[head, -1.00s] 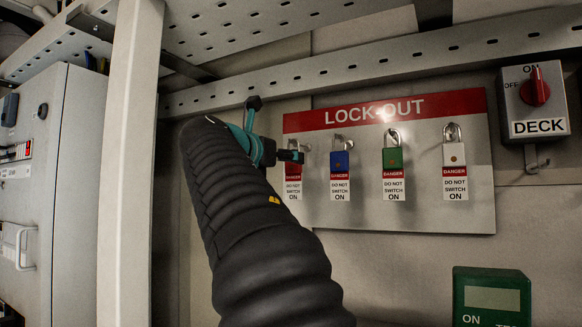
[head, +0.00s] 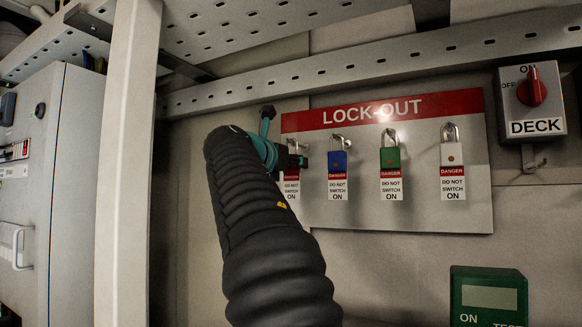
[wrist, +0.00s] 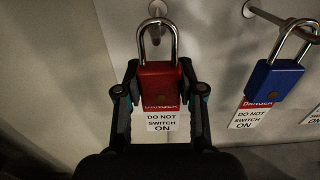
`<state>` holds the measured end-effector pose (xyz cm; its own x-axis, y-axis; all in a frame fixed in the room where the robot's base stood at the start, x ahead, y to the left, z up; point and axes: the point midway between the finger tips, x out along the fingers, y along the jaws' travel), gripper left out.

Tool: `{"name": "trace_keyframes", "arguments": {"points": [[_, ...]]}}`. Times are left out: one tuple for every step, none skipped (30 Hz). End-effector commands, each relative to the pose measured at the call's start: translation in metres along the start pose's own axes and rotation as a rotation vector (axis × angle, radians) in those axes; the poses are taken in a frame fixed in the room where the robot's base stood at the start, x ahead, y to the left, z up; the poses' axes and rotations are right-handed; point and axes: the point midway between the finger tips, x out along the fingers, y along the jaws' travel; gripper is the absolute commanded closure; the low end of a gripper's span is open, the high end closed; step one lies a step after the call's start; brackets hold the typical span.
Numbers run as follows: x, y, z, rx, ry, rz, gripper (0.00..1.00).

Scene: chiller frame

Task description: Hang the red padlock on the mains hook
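The red padlock (wrist: 159,82) is upright in the middle of the wrist view, its steel shackle pointing up. My gripper (wrist: 159,72) has one finger against each side of the padlock's body and is shut on it. The shackle's top is at a peg (wrist: 156,9) on the board; I cannot tell whether it still bears on the peg. In the head view my gripper (head: 299,161) is at the board's left end and hides the red padlock. A bare hook (head: 541,163) is under the DECK switch (head: 535,105); no mains label is readable.
The lock-out board (head: 420,212) also holds a blue padlock (head: 338,160), a green padlock (head: 390,158) and a white padlock (head: 452,154) on pegs. A perforated rail (head: 400,65) runs above. A green tester box (head: 489,297) is at lower right. A pale post (head: 128,160) stands left.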

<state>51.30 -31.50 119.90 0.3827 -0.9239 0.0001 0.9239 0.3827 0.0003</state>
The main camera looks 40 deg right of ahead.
Motion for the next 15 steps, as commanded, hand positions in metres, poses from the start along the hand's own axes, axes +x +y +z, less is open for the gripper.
{"name": "trace_keyframes", "arguments": {"points": [[0.000, 0.000, 0.000, 0.000, 0.000, 0.000, 0.99], [0.000, 0.000, 0.000, 0.000, 0.000, 0.000, 1.00], [0.000, 0.000, 0.001, 0.000, -0.001, 0.000, 1.00], [0.000, 0.000, 0.001, 0.000, -0.001, 0.000, 1.00], [0.000, 0.000, 0.001, 0.000, -0.001, 0.000, 1.00], [0.000, 0.000, 0.001, 0.000, -0.001, 0.000, 1.00], [0.000, 0.000, 0.001, 0.000, -0.001, 0.000, 1.00], [0.000, 0.000, 0.001, 0.000, -0.001, 0.000, 1.00], [0.000, 0.000, 0.001, 0.000, -0.001, 0.000, 1.00], [0.000, 0.000, 0.002, 0.001, -0.001, 0.000, 1.00], [0.000, 0.000, 0.003, 0.000, -0.001, 0.000, 1.00], [0.000, 0.000, 0.004, 0.000, -0.001, 0.000, 1.00], [0.000, 0.000, 0.006, 0.000, -0.001, 0.000, 1.00], [0.000, 0.000, 0.008, 0.000, -0.001, 0.000, 1.00], [0.000, 0.000, 0.012, 0.000, -0.001, 0.000, 1.00]]}}
